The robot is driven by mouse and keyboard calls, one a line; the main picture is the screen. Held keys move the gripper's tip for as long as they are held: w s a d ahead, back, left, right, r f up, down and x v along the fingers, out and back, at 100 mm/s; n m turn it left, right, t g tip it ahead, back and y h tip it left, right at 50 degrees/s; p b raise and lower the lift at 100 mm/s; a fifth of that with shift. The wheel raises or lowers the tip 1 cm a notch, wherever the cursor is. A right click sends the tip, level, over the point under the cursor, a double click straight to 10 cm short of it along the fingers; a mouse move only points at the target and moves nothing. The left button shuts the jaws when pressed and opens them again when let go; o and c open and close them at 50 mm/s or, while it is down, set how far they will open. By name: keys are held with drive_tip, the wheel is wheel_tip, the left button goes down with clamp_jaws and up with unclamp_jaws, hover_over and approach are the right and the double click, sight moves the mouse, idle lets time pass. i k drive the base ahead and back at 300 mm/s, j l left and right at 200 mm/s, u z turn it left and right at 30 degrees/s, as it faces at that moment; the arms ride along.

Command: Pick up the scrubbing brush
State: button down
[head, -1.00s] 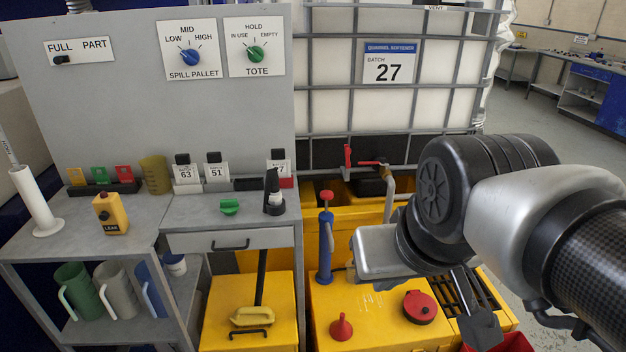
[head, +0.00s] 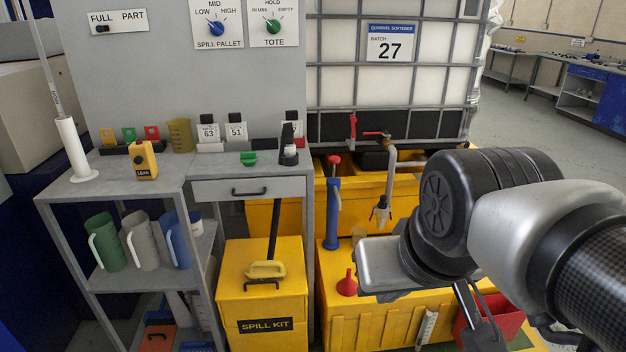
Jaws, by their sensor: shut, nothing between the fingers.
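A yellow block-like head with a long dark handle (head: 266,270), which looks like the scrubbing brush, lies on top of the yellow spill kit box (head: 262,326). Its handle rises toward the front of the grey bench. Its bristles cannot be made out. My gripper (head: 482,332) is partly in view at the lower right, below my silver and black wrist. It is shut and empty, well to the right of the brush and apart from it.
A red bin (head: 503,318) is beside my gripper. The grey drawer (head: 248,188) overhangs behind the brush. Jugs stand on the left shelf.

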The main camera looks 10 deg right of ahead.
sight(263, 269)
drive_tip(key=u, duration=0.4)
drive_tip(key=i+u, duration=0.1)
drive_tip(key=u, duration=0.75)
drive_tip(key=l+u, duration=0.1)
drive_tip(key=u, duration=0.3)
drive_tip(key=i+l+u, duration=0.1)
drive_tip(key=u, duration=0.35)
drive_tip(key=i+l, duration=0.15)
drive_tip(key=l, duration=0.25)
drive_tip(key=i+l, duration=0.15)
drive_tip(key=l, duration=0.25)
drive_tip(key=i+l, duration=0.15)
drive_tip(key=l, duration=0.25)
